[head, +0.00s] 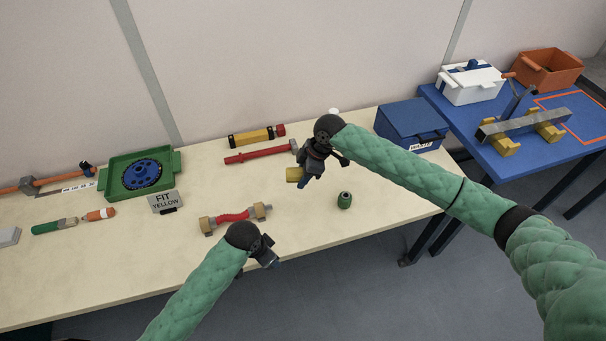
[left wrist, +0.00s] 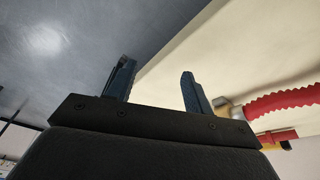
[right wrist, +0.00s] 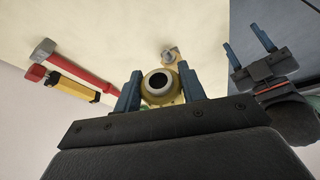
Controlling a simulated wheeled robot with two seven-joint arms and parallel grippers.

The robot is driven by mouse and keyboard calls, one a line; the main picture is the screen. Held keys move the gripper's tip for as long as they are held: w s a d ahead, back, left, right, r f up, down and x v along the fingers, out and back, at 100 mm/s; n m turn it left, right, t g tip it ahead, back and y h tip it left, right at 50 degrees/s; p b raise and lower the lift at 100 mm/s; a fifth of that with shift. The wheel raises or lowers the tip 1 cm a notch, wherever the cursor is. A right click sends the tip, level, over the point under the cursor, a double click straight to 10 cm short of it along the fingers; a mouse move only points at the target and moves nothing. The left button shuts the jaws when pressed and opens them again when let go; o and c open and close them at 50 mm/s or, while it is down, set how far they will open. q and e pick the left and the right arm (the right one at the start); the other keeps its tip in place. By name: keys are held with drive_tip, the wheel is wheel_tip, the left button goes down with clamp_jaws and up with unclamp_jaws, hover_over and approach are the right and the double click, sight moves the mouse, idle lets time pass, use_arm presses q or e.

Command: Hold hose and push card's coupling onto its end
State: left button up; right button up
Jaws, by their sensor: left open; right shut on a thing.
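The card (head: 165,201) reads "FIT YELLOW" and stands on the bench. The red hose (head: 234,216) lies in front of it, with a tan block near each end; part of it shows in the left wrist view (left wrist: 285,101). My right gripper (head: 303,180) is shut on the yellow coupling (head: 293,175), above the bench. In the right wrist view the coupling (right wrist: 160,86) sits between the fingers, its dark bore showing. My left gripper (head: 272,260) is open and empty near the bench's front edge, to the right of the hose; its fingers are apart in the left wrist view (left wrist: 158,72).
A green coupling (head: 345,201) stands on the bench near the front edge. A red-handled hammer (head: 258,154) and a yellow-and-black tool (head: 252,137) lie behind. A green tray (head: 112,185) is at left, a blue box (head: 400,120) at back right. Bench between hose and green coupling is clear.

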use_arm(q)
drive_tip(key=w+a+r+m+g+y+p, duration=0.1)
drive_tip(key=w+a+r+m+p, duration=0.25)
drive_tip(key=w, duration=0.35)
use_arm(e)
drive_tip(key=shift+w+r+n+g, duration=0.15)
drive_tip(key=shift+w+r+n, duration=0.2)
drive_tip(key=shift+r, duration=0.25)
drive_tip(key=shift+w+r+n+g, duration=0.2)
drive_tip(key=shift+r+n, duration=0.15)
drive_tip(key=shift+r, duration=0.2)
use_arm(q)
wheel_tip(320, 180, up, 6)
drive_tip(key=m+g+y+p, duration=0.1)
drive_tip(key=m+y+p, duration=0.1)
drive_tip(key=p, duration=0.1)
hover_over(229, 216)
drive_tip(key=shift+d+f+b, duration=0.1)
drive_tip(key=shift+f+b, duration=0.6)
drive_tip(key=shift+f, duration=0.35)
wheel_tip(229, 216, down, 10)
drive_tip(key=b, duration=0.8)
drive_tip(key=shift+w+r, duration=0.1)
drive_tip(key=shift+r, duration=0.05)
use_arm(e)
wheel_tip(229, 216, down, 8)
drive_tip(key=w+n, duration=0.1)
drive_tip(key=shift+w+d+r+n, duration=0.2)
drive_tip(key=shift+w+d+n, duration=0.1)
drive_tip(key=shift+d, duration=0.15)
